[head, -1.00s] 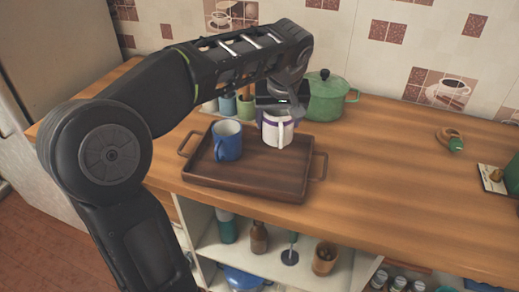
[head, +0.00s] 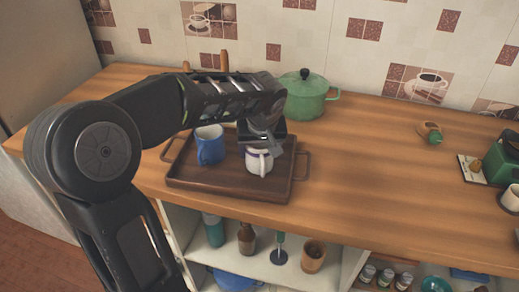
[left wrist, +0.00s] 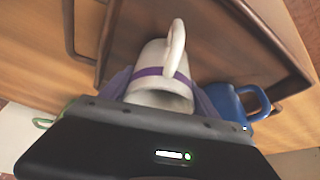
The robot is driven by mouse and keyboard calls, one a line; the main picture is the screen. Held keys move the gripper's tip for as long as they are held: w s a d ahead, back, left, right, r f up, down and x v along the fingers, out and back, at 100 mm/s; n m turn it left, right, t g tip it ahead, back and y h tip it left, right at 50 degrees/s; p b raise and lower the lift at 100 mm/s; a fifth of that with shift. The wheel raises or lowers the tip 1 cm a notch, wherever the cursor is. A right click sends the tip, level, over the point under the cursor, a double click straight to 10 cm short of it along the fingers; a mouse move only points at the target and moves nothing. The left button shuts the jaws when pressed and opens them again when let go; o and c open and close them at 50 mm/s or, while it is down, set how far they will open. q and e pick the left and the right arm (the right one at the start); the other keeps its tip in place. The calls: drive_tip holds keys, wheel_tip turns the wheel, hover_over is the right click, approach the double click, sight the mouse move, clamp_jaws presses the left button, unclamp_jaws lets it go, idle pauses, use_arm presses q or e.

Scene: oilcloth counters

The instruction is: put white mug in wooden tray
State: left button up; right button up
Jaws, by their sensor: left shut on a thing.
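The white mug (head: 258,161) has a purple band and is in my left gripper (head: 262,146), over the right part of the wooden tray (head: 219,190). In the left wrist view the mug (left wrist: 150,92) sits between the fingers (left wrist: 160,90), its handle pointing up the picture. I cannot tell whether the mug's base touches the tray floor (left wrist: 205,38). A blue mug (head: 209,145) stands in the tray's left part, and it also shows in the left wrist view (left wrist: 228,101). My right gripper is not in view.
A green lidded pot (head: 306,96) stands behind the tray. Shelves (head: 265,262) with bottles are below.

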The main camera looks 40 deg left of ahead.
use_arm(q)
drive_tip(key=shift+f, duration=0.15)
drive_tip(key=shift+f+b, duration=0.15)
drive_tip(key=shift+b, duration=0.15)
drive_tip(key=o, duration=1.7)
drive_tip(key=shift+r, duration=0.2)
drive_tip(key=shift+r+p, duration=0.15)
drive_tip(key=shift+p, duration=0.2)
drive_tip(key=v, duration=1.1)
drive_tip(key=shift+s+d+r+b, duration=0.15)
drive_tip(key=shift+s+r+b, duration=0.05)
drive_tip(key=shift+r+b, duration=0.15)
